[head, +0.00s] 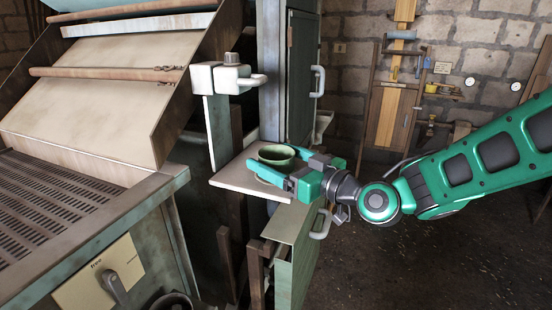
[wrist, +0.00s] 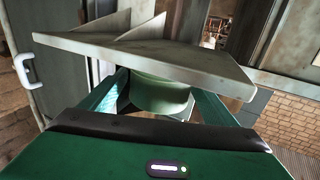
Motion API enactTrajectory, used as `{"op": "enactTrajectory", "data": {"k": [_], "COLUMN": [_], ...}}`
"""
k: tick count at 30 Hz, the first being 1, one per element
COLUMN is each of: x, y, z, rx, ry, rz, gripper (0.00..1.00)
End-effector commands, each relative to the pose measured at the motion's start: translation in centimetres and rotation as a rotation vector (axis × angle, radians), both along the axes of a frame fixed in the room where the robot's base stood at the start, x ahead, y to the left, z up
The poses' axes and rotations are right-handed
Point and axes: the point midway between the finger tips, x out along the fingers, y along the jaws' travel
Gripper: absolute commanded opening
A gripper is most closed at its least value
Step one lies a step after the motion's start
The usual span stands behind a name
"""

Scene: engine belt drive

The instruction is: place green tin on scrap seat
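The green tin (head: 277,154) is a short round open-topped can. It is at the end of my gripper (head: 283,166), with one finger on each side of it. In the wrist view the tin (wrist: 160,97) sits between the two fingers (wrist: 158,90), which appear to press on its sides. The tin is over a pale flat plate (head: 237,179), near its right edge; I cannot tell if it touches the plate. The plate (wrist: 150,52) also spans the wrist view and hides part of the tin. No mark tells me whether this plate is the scrap seat.
A cabinet (head: 303,75) with a white handle stands behind the plate. A white clamp-like fixture (head: 226,77) rises behind the plate's left side. An open greenish panel (head: 297,255) with a handle hangs below. A large slatted machine (head: 60,200) fills the left. Open floor (head: 430,265) lies right.

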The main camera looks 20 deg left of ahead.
Motion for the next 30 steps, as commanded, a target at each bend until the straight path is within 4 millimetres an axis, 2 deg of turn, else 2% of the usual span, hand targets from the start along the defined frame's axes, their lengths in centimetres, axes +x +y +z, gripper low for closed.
{"op": "enactTrajectory", "data": {"k": [11, 16, 24, 30], "x": [-0.1, -1.1, -3.5, -4.8], "y": [-0.3, -2.5, -7.5, -9.9], "z": [0.2, 0.2, 0.2, 0.1], "rx": [0.000, 0.001, 0.000, -0.001], "ry": [0.001, 0.002, 0.002, 0.003], "rz": [-0.001, -0.004, -0.006, -0.004], "gripper": [0.81, 0.81, 0.81, 0.81]}}
